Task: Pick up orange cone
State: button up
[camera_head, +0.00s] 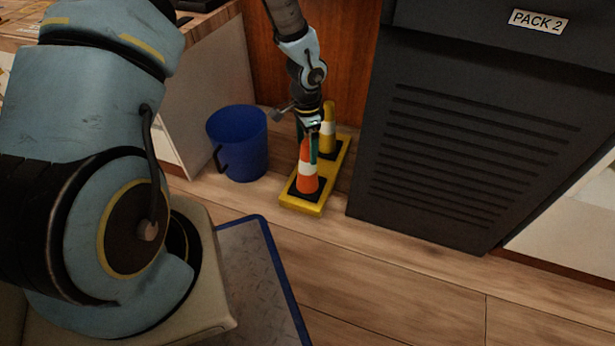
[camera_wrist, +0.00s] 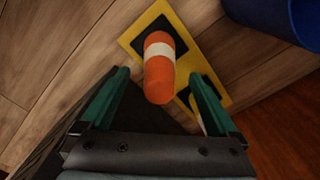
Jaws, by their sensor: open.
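The orange cone (camera_head: 307,176) with a white band stands upright on the front part of a yellow tray (camera_head: 303,205) on the floor. In the wrist view the cone (camera_wrist: 159,78) shows from above, between the two green fingers. My gripper (camera_head: 313,150) is over the cone's top in the head view, and partly hides it. In the wrist view my gripper (camera_wrist: 157,90) is open, with a finger on each side of the cone and gaps between. I cannot tell how far down the fingers reach. A yellow cone (camera_head: 328,135) with a white band stands behind it on the same tray.
A blue bin (camera_head: 239,142) stands just left of the tray. A dark vented cabinet (camera_head: 470,140) labelled PACK 2 stands close on the right. A wooden panel (camera_head: 345,60) is behind. The wood floor (camera_head: 390,275) in front is clear.

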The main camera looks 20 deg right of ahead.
aim_at(307, 156)
notch_tip(307, 156, down, 4)
jog(key=shift+d+f+b, duration=0.1)
jog(key=shift+b, duration=0.9)
grip_shut()
